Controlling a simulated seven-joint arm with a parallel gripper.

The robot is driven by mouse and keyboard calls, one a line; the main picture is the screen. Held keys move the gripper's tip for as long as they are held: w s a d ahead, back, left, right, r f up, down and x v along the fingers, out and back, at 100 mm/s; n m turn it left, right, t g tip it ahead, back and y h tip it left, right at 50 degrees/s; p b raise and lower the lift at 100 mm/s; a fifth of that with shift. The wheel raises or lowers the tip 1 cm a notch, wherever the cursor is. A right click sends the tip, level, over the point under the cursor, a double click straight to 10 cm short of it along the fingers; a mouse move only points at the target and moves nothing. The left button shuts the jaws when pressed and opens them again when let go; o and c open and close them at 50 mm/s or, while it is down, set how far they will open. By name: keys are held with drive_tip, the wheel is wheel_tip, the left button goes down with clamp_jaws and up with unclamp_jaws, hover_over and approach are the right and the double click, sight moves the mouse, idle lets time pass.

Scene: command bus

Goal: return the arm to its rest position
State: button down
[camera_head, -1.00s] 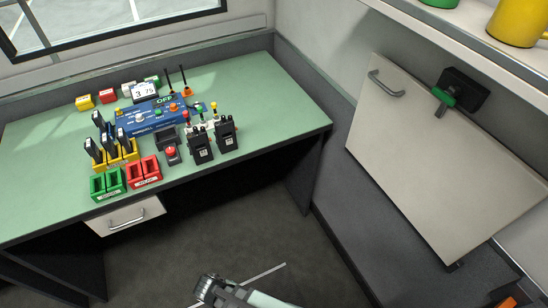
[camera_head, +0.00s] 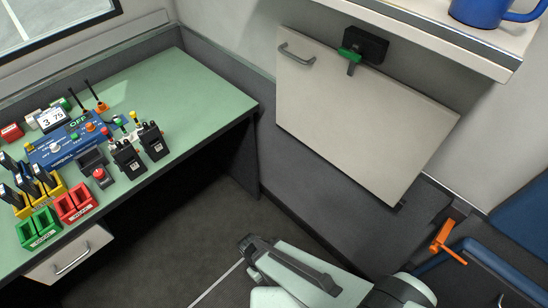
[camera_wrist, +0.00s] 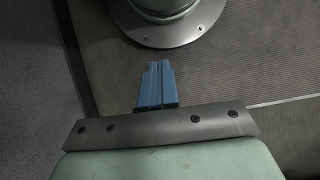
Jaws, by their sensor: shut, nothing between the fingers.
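My arm (camera_head: 300,275) shows at the bottom middle of the head view, low over the grey floor and right of the green desk. The fingertips cannot be made out there. In the wrist view, my gripper (camera_wrist: 158,70) has its blue fingers pressed together with nothing between them. The fingers point over a brown-grey floor surface (camera_wrist: 240,70), clear of any loose object.
The green desk (camera_head: 215,90) at left holds a blue control box (camera_head: 60,148), black radios (camera_head: 128,160), and red (camera_head: 75,204) and green (camera_head: 38,230) holders. A folded cream panel (camera_head: 355,120) hangs on the wall. A blue mug (camera_head: 485,12) stands on the shelf. An orange lever (camera_head: 446,240) is at right.

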drive_tip(key=d+f+m+g+y, duration=0.1)
drive_tip(key=d+m, duration=0.7)
drive_tip(key=d, duration=1)
drive_tip(key=shift+d+f+m+g+y, duration=0.35)
drive_tip(key=shift+g+y, duration=0.55)
drive_tip(key=shift+y, duration=0.4)
drive_tip(key=shift+w+a, duration=0.1)
